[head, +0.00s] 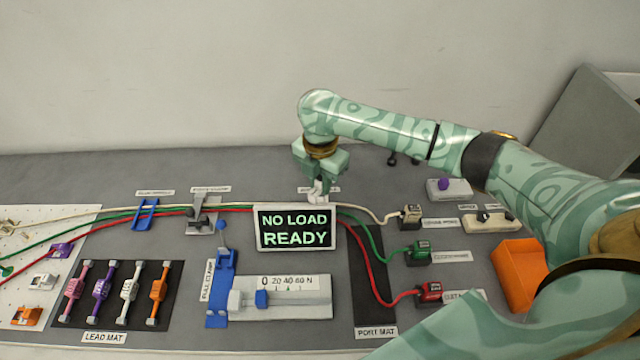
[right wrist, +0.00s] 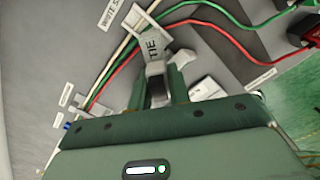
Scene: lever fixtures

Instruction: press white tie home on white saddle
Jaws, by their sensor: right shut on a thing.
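My right gripper (head: 318,186) reaches down behind the display, onto the run of cables. The white tie also shows small under the gripper in the head view (head: 318,196). A white part that looks like the white saddle (right wrist: 140,20) lies just past it by the white cable (right wrist: 125,47). Whether the tie is seated cannot be told; the fingers and display hide much of it. My left gripper is not in view.
The display (head: 295,228) reads NO LOAD READY and stands just in front of the gripper. Green (head: 375,240) and red cables (head: 370,270) run to plugs at the right. A blue pull clamp (head: 220,290), lead mat (head: 60,318) and orange bin (head: 520,275) stand around.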

